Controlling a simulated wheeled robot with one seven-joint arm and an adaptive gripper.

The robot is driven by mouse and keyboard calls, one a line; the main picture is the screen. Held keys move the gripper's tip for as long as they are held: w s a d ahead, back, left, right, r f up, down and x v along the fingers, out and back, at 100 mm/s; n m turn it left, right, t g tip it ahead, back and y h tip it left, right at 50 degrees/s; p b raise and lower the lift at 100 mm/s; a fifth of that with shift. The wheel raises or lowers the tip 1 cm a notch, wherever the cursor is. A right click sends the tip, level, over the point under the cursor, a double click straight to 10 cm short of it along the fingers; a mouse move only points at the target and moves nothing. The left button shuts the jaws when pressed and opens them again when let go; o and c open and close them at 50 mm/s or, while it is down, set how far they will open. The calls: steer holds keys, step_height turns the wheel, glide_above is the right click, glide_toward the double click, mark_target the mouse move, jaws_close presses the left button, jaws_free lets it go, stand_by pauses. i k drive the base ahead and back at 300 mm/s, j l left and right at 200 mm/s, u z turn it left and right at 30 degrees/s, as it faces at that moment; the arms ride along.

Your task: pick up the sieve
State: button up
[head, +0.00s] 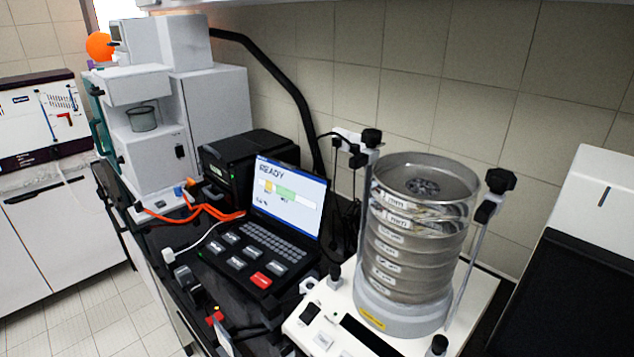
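A stack of several round metal sieves (405,243) stands upright on the white sieve shaker (375,338) at the right. The top sieve (424,186) is open, and dark grainy bits show on its mesh. Labels show on the fronts of the sieves. Two clamp rods with black knobs flank the stack, one with its knob (371,138) at the left and one with its knob (501,181) at the right. My gripper is not in this view.
A console with a screen reading READY (289,192) stands left of the shaker. A white instrument (150,130) and a black box (246,163) are further left. A white-and-black device (570,270) is close at the right. The tiled wall is behind.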

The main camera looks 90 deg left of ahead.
mark_target(419, 184)
steer(key=k+u, duration=0.15)
steer(key=u, duration=2.3)
steer(key=z, duration=2.85)
steer(key=u, duration=2.85)
steer(key=i+j, duration=0.25)
steer(key=j, duration=0.15)
steer(key=i+j, duration=0.2)
steer(key=j, duration=0.2)
